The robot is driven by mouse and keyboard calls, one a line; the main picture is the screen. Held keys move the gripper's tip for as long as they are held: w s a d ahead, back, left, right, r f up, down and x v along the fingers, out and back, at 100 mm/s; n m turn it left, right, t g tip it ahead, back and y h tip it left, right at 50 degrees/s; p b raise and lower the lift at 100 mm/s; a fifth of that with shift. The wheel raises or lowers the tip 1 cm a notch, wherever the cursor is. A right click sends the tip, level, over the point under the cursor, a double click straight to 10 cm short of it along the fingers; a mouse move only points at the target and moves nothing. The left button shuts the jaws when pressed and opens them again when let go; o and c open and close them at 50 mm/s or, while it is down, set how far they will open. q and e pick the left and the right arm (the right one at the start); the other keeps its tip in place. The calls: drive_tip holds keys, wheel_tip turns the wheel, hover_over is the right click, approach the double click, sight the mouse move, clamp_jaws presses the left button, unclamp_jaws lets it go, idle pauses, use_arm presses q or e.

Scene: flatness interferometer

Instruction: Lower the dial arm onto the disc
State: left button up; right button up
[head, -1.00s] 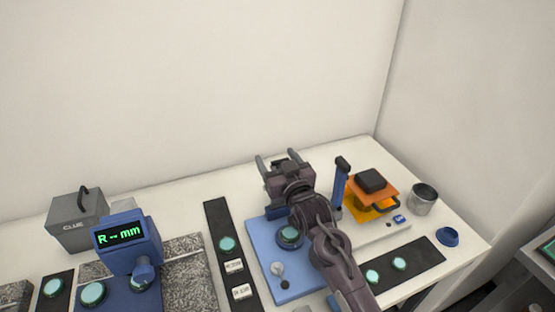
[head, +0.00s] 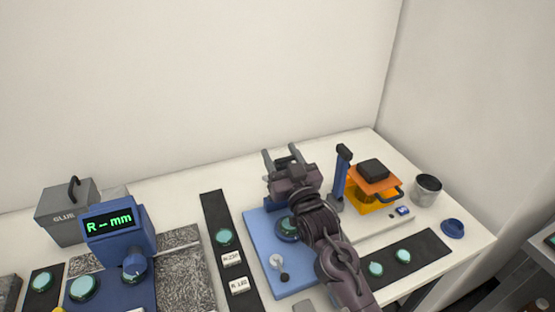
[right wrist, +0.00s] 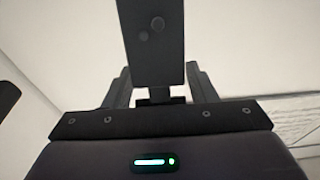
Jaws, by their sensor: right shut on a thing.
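My right gripper (head: 282,158) reaches over the blue base (head: 259,247) in the head view, fingers pointing toward the back wall. In the right wrist view it is shut on a dark upright bar, which looks to be the dial arm (right wrist: 152,45), with two round bumps on its face. In the head view the gripper hides this bar, so its tilt and its gap to the disc cannot be told. The teal disc (head: 287,228) lies on the blue base, partly covered by my right arm. My left gripper is not in view.
Right of my arm stand a blue post (head: 341,178), an orange stand with a black block (head: 372,169) and a grey cup (head: 427,188). To the left are a blue readout (head: 111,226), a grey glue box (head: 65,213) and a dark strip (head: 211,207). The table behind the base is clear.

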drive_tip(key=s+f+t+b, duration=0.1)
drive_tip(key=b, duration=0.1)
drive_tip(key=s+d+t+b, duration=0.1)
drive_tip(key=s+b, duration=0.1)
drive_tip(key=b, duration=0.1)
drive_tip(key=s+f+t+y+b, duration=0.1)
drive_tip(key=s+b, duration=0.1)
drive_tip(key=b, duration=0.1)
drive_tip(key=shift+d+f+t, duration=0.3)
drive_tip(key=shift+d, duration=0.05)
drive_tip(key=shift+s+d+t+b, duration=0.15)
drive_tip(key=shift+s+t+b, duration=0.35)
drive_tip(key=shift+b, duration=0.45)
